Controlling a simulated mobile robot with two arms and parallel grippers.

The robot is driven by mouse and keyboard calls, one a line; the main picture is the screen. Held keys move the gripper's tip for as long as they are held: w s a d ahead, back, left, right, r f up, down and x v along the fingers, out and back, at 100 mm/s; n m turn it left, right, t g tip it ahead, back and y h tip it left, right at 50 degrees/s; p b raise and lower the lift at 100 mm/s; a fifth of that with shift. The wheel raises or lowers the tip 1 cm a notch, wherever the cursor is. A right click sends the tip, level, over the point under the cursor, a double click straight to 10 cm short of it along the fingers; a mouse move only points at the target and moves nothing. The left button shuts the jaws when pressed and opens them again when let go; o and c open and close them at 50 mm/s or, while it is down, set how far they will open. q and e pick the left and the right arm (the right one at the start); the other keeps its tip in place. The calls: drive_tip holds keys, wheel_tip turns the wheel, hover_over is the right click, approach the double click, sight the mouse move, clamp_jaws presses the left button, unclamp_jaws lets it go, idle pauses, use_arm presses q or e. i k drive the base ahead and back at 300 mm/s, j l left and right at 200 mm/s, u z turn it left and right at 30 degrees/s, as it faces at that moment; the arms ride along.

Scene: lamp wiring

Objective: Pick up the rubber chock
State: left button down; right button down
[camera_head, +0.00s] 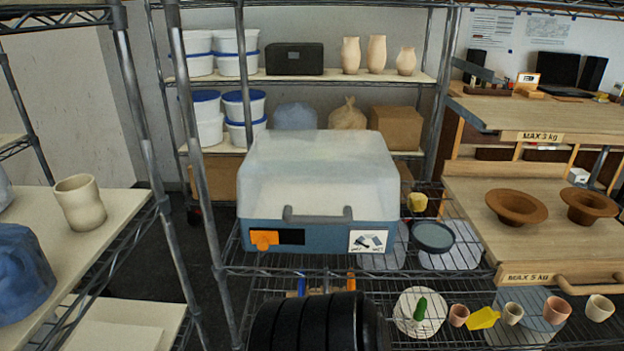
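A small yellow wedge-like piece (484,318) lies on the lower wire shelf at the bottom right, between small cups. It may be the rubber chock, but I cannot tell for certain. A yellow block (417,202) sits on the wire shelf above, right of the large blue and white box; its material is unclear. Neither of my grippers shows in the head view.
The blue and white box (318,185) with a grey handle fills the middle shelf. Small cups (513,313) flank the yellow wedge. A green object (420,308) stands on a pale disc. Brown bowls (516,206) sit on the right wooden shelf. Metal posts (200,150) stand at left.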

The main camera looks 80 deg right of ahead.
sight(484, 318)
drive_tip(key=z, duration=3.95)
drive_tip(key=i+l, duration=0.1)
drive_tip(key=l, duration=0.15)
drive_tip(key=i+l, duration=0.1)
drive_tip(key=l, duration=0.15)
